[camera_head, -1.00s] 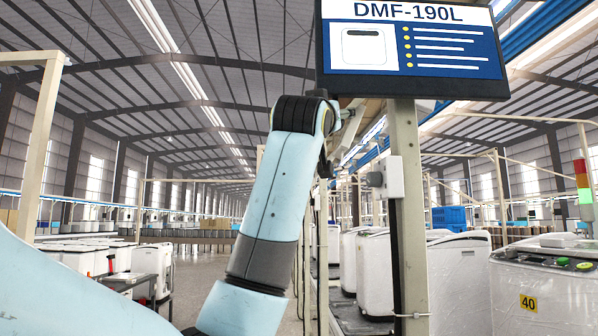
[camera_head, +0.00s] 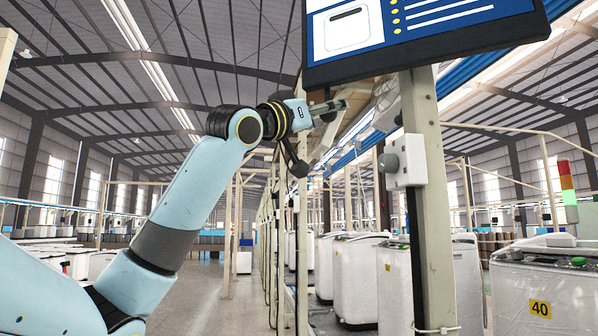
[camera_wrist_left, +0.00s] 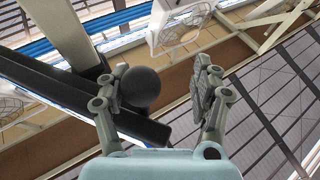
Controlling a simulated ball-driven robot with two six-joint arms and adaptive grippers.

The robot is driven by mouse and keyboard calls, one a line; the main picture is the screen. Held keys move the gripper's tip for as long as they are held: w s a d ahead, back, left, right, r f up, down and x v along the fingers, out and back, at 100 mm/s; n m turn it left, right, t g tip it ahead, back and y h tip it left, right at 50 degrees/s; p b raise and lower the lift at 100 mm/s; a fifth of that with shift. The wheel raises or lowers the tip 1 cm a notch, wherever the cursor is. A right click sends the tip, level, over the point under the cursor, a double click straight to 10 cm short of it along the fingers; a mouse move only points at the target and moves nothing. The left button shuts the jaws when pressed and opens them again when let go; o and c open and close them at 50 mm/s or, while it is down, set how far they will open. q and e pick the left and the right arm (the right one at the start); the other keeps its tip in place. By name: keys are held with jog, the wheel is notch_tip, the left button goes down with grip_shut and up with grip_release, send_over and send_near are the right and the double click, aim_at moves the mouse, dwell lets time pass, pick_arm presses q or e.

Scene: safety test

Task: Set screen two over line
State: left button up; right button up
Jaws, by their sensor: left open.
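The dark-framed blue and white screen (camera_head: 425,25) hangs at the top right of the head view on a pale post (camera_head: 430,200). Its top is cut off and its lower edge slants. My left gripper (camera_head: 322,137) is open, below the screen's left corner and left of the post. In the left wrist view my gripper (camera_wrist_left: 163,78) has its fingers spread. A dark rounded thing (camera_wrist_left: 140,90) shows by the left finger; I cannot tell whether it touches. A long dark bar behind, probably the screen's edge (camera_wrist_left: 60,85), runs past that finger. My right gripper is out of view.
A grey box with a round knob (camera_head: 402,162) is fixed to the post, right of my gripper. White washers (camera_head: 355,265) stand in a row below. A machine marked 40 (camera_head: 545,285) and a signal light (camera_head: 567,185) are at right. Open floor (camera_head: 205,290) lies left.

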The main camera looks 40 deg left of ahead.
pick_arm(q)
jog(key=b+v, duration=0.7)
jog(key=v, duration=0.3)
jog(key=w+a+f+n+y, duration=0.1)
jog(key=w+a+f+y, duration=0.1)
jog(key=w+a+f, duration=0.2)
jog(key=shift+w+f+n+g, duration=0.4)
jog(key=shift+w+f, duration=0.55)
jog(key=shift+w, duration=0.05)
